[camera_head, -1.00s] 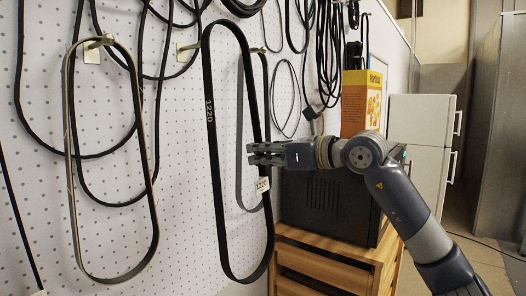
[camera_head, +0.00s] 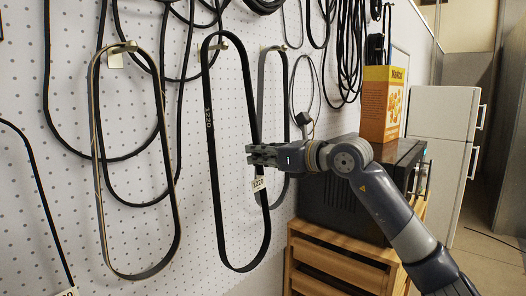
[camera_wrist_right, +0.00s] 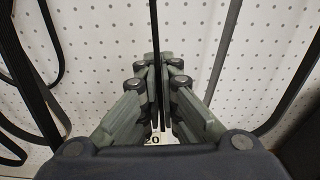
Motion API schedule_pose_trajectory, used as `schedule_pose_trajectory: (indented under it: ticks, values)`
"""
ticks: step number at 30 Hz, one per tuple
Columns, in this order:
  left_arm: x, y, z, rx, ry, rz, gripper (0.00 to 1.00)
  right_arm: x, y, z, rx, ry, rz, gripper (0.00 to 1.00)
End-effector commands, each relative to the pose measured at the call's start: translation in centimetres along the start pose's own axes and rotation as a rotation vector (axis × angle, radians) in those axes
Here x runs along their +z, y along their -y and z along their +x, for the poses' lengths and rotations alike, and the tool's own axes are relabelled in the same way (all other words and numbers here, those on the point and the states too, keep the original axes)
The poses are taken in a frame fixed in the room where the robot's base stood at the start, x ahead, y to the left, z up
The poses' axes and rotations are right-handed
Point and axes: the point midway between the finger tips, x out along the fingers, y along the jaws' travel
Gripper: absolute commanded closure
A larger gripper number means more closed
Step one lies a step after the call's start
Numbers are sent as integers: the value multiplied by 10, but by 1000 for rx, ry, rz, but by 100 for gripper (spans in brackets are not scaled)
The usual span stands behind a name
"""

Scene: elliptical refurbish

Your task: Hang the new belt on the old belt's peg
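A black belt loop (camera_head: 212,150) marked 1220, with a white 1220 tag (camera_head: 258,184), hangs upright in front of the pegboard. Its top arch is around a metal peg (camera_head: 217,46), slightly above it in the picture; I cannot tell whether they touch. My right gripper (camera_head: 262,155) is shut on the belt's right strand. The strand also shows between the fingers in the right wrist view (camera_wrist_right: 157,60). A worn belt with brownish edges (camera_head: 99,160) hangs on another peg (camera_head: 122,48) to the left. My left gripper is not in view.
A grey belt (camera_head: 285,110) hangs on a peg just behind my right gripper. Several black belts and cables hang on the pegboard (camera_head: 75,200).

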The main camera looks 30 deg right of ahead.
Motion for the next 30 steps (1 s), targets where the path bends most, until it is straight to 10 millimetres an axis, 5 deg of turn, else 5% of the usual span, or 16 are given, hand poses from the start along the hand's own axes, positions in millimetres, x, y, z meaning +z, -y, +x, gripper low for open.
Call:
schedule_pose_trajectory:
  ticks: [9,30]
  values:
    - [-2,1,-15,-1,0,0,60,3,0,19,1,-1,2,100]
    - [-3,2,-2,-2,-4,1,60,-15,-1,34,0,0,0,100]
